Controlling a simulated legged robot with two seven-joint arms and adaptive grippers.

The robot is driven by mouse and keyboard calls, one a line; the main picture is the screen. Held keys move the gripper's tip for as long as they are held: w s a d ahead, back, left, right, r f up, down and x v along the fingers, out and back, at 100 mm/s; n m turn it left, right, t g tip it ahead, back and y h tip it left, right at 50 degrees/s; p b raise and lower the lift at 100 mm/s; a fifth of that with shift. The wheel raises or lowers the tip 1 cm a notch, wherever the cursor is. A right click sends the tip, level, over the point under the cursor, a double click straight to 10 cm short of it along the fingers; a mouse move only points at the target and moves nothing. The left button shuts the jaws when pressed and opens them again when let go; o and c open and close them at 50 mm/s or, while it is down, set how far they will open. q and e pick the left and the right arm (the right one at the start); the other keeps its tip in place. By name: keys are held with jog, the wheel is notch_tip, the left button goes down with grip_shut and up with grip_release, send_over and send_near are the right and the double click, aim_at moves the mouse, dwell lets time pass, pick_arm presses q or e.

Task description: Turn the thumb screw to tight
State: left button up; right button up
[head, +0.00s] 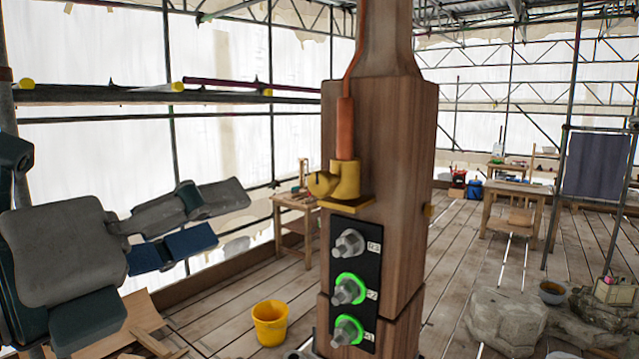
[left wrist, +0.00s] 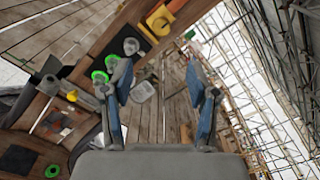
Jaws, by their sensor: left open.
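A brass clamp (head: 346,181) with a rounded thumb screw (head: 321,184) on its left side sits on the wooden post (head: 385,190), at the foot of a copper-coloured rod (head: 345,128). The clamp also shows at the top of the left wrist view (left wrist: 160,18). My left gripper (head: 240,220) is open and empty, left of the post and apart from the screw. In the left wrist view its two fingers (left wrist: 156,62) stand apart, with nothing between them. How tight the screw is cannot be told. My right gripper is out of view.
Below the clamp, a black plate (head: 370,262) carries three metal bolts; the lower two have glowing green rings (head: 350,289). A yellow bucket (head: 270,322) stands on the plank floor. A small wooden table (head: 296,203) is behind. Stones (head: 508,318) lie at the right.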

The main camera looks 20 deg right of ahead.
aim_at(317, 188)
pick_arm(q)
jog(key=p+x, duration=0.5)
jog(key=x, duration=1.1)
jog(key=shift+w+d, duration=0.1)
jog(key=shift+d, duration=0.1)
grip_shut()
